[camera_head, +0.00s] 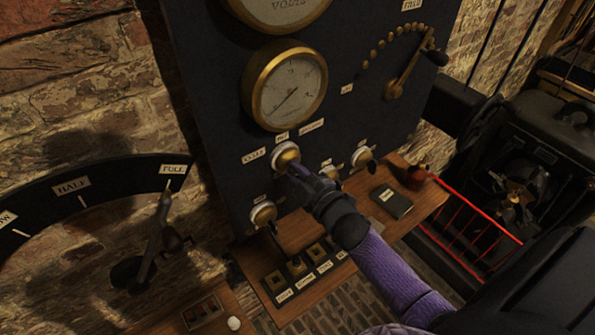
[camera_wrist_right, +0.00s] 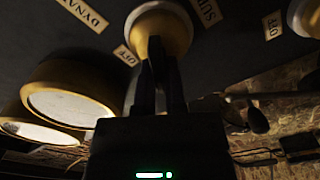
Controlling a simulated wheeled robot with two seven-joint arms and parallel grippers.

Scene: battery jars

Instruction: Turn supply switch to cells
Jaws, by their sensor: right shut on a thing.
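My right gripper (camera_head: 296,171) is shut on the switch. In the right wrist view the fingers (camera_wrist_right: 158,62) close on the knob (camera_wrist_right: 163,28), with dynamo (camera_wrist_right: 82,13) and off (camera_wrist_right: 125,55) labels nearby. The fingers hide the knob's handle, so I cannot tell its setting. My left gripper is not in view.
Brass-rimmed gauges (camera_head: 290,85) sit above the switch. Smaller knobs (camera_head: 263,213) (camera_head: 363,157) flank my right gripper lower on the panel. A wooden shelf (camera_head: 425,205) runs below. A lever (camera_head: 160,225) stands at left, and a red railing (camera_head: 480,215) at right.

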